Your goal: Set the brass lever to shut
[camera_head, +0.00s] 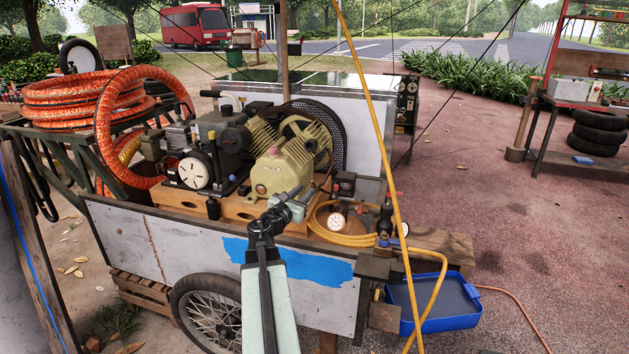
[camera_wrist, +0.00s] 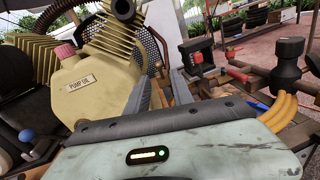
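I cannot pick out the brass lever with certainty in either view. A reddish-brown bar (camera_wrist: 238,75) and small metal fittings lie right of my gripper in the wrist view, but I cannot tell whether the lever is among them. My gripper (camera_head: 300,196) is over the cart's front edge, left of the gauge. The wrist view shows its two grey fingers (camera_wrist: 161,90) apart, with nothing seen held between them.
Coiled yellow hose (camera_wrist: 285,108) lies to the right. A slanting yellow line (camera_head: 375,110) crosses the head view. A blue tray (camera_head: 440,305) is at lower right.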

